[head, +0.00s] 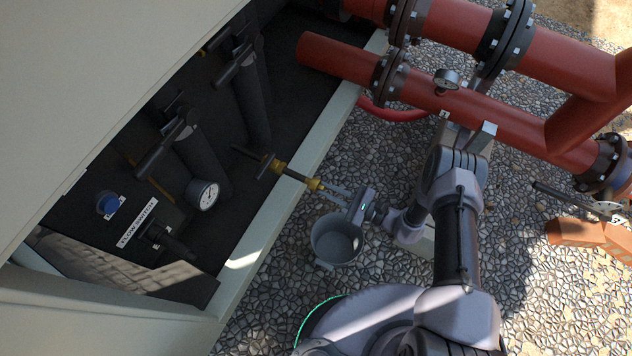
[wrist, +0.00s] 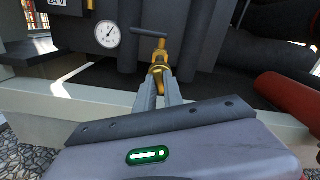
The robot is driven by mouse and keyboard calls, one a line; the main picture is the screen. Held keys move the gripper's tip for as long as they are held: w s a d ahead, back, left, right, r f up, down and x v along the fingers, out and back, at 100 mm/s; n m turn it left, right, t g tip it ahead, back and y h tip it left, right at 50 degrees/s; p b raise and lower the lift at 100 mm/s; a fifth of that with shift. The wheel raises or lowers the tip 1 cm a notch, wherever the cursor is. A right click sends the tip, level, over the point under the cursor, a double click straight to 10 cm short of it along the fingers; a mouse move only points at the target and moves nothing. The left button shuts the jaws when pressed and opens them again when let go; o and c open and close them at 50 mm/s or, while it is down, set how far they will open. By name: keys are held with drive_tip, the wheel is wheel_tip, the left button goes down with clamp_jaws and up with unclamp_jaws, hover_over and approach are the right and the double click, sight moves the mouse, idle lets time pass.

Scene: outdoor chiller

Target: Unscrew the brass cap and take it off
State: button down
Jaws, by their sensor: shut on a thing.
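The brass cap (head: 314,185) is at the outer end of a thin brass drain pipe (head: 290,174) that sticks out over the pale frame edge. My gripper (head: 328,190) reaches it from the right, with its two fingers shut on the cap. In the wrist view the fingertips (wrist: 159,78) close around the brass fitting, and the cap (wrist: 158,70) shows between and just beyond them. The fingers hide part of it, so I cannot tell how far it is threaded on. A valve with a dark T-handle (wrist: 149,31) sits behind it on the same pipe.
A grey bucket (head: 337,239) stands below my gripper on the pebbled ground. The pale frame rail (head: 290,203) runs under the pipe. Red pipes (head: 480,110) with dark flanges cross at the upper right. A gauge (head: 203,194) and black pipes are inside the cabinet.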

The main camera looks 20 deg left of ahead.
drive_tip(key=n, duration=0.2)
drive_tip(key=n+p, duration=0.1)
drive_tip(key=n, duration=0.2)
drive_tip(key=shift+r+n, duration=0.2)
drive_tip(key=shift+n, duration=0.1)
drive_tip(key=n, duration=0.2)
drive_tip(key=shift+n, duration=0.4)
drive_tip(key=shift+f, duration=0.2)
drive_tip(key=n, duration=0.1)
drive_tip(key=n+p, duration=0.1)
drive_tip(key=n, duration=0.1)
drive_tip(key=n+p, duration=0.1)
drive_tip(key=n, duration=0.1)
drive_tip(key=shift+r, duration=0.3)
drive_tip(key=shift+f+b, duration=0.3)
drive_tip(key=shift+b, duration=0.15)
drive_tip(key=shift+s+d, duration=0.2)
drive_tip(key=shift+d, duration=2.5)
